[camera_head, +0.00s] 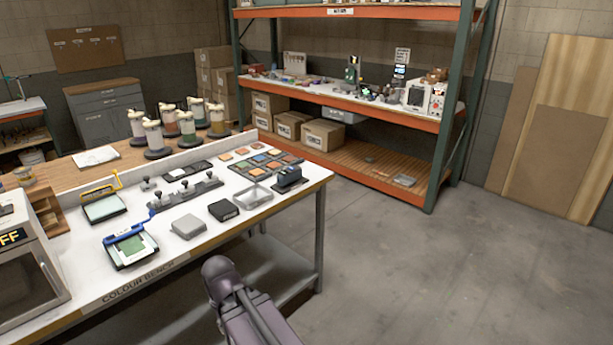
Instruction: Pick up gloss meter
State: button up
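No label names the gloss meter, so I cannot tell for sure which item it is. A small dark block-shaped device (289,178) near the right end of the white bench top may be it. A black box (223,210) and a grey box (188,227) lie to its left, nearer the front edge. Part of my arm shows at the bottom centre, in front of the bench. My gripper's fingers do not show.
The white bench (262,217) also holds colour swatches (257,172), a shallow grey tray (253,196), two framed panels and a black fixture. Pigment canisters (153,138) stand behind. An orange-beamed rack (400,119) is beyond. Floor at right is clear.

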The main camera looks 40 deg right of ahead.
aim_at(286, 178)
jog(key=z, duration=0.95)
jog(key=i, duration=1.35)
jog(key=u, duration=0.1)
